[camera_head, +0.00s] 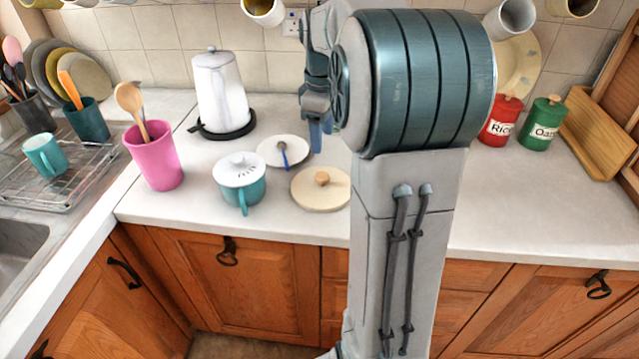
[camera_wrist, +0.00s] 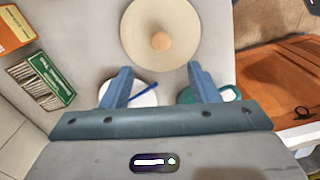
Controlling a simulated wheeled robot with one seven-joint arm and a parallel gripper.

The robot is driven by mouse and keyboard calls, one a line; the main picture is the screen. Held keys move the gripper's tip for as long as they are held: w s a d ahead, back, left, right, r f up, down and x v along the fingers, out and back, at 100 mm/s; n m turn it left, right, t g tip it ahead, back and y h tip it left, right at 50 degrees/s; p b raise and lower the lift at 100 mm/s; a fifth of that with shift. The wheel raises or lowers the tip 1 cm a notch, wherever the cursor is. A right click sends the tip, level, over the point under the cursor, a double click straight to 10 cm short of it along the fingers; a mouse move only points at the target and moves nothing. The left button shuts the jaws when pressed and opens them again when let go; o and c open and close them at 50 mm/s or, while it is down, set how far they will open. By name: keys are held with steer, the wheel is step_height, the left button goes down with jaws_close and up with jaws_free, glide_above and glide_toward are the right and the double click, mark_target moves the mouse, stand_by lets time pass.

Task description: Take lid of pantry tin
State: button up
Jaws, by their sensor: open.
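A round cream lid (camera_head: 309,193) with a small wooden knob (camera_head: 322,178) sits low at the counter's front edge. I cannot tell whether anything is under it. In the wrist view the lid (camera_wrist: 135,38) and its knob (camera_wrist: 160,41) are ahead of the fingertips, roughly centred between them. My gripper (camera_wrist: 157,75) is open and empty. In the head view my gripper (camera_head: 321,136) points down above the counter, behind the lid and apart from it. My arm hides part of the counter to the right.
A teal mug (camera_head: 240,190) with a white cover stands left of the lid. A white saucer (camera_head: 272,154) with a blue spoon is behind it. A white kettle (camera_head: 221,95) stands farther back. Red (camera_head: 501,122) and green (camera_head: 541,125) canisters stand right. The front right counter is clear.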

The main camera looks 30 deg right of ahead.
mark_target(322, 175)
step_height(322, 175, down, 12)
steer(key=c, duration=1.1)
